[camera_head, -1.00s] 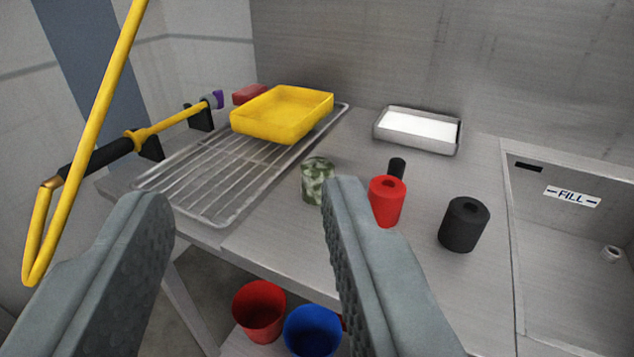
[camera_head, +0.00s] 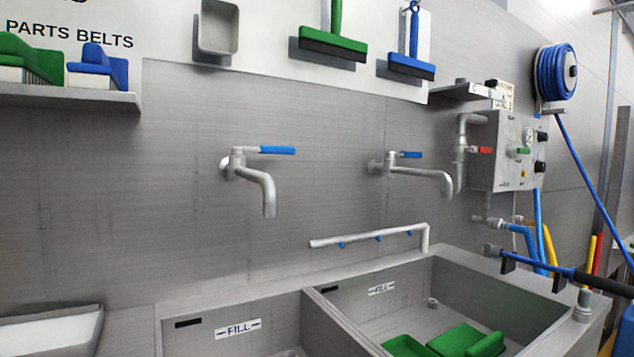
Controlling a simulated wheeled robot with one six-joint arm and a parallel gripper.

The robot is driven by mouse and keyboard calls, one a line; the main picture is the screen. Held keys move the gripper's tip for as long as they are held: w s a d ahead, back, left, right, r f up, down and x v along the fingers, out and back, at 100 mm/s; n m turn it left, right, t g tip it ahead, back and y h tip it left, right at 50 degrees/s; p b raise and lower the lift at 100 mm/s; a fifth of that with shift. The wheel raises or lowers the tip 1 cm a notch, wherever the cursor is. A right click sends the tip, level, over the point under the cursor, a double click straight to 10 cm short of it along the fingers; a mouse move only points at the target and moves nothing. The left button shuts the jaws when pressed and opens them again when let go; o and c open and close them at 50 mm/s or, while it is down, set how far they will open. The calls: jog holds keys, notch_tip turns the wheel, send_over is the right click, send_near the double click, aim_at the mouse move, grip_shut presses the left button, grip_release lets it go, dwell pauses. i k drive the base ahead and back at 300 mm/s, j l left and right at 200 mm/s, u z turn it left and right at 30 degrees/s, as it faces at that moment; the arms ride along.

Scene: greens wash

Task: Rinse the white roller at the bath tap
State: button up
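No white roller shows in this view. A left tap (camera_head: 262,182) with a blue lever is mounted on the steel wall above the left basin (camera_head: 284,338). A right tap (camera_head: 418,173), also with a blue lever, is on the wall above the right basin (camera_head: 465,292). I cannot tell from this view which is the bath tap. No water shows from either spout. My gripper is out of view.
Green objects (camera_head: 462,340) lie in the right basin. A white pipe with blue nozzles (camera_head: 370,239) runs above the basins. A blue-handled wand (camera_head: 560,270) lies at the right. A shallow tray (camera_head: 48,330) is at bottom left. Squeegees (camera_head: 333,45) hang above.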

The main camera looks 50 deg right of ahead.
aim_at(263, 149)
jog(key=z, duration=0.85)
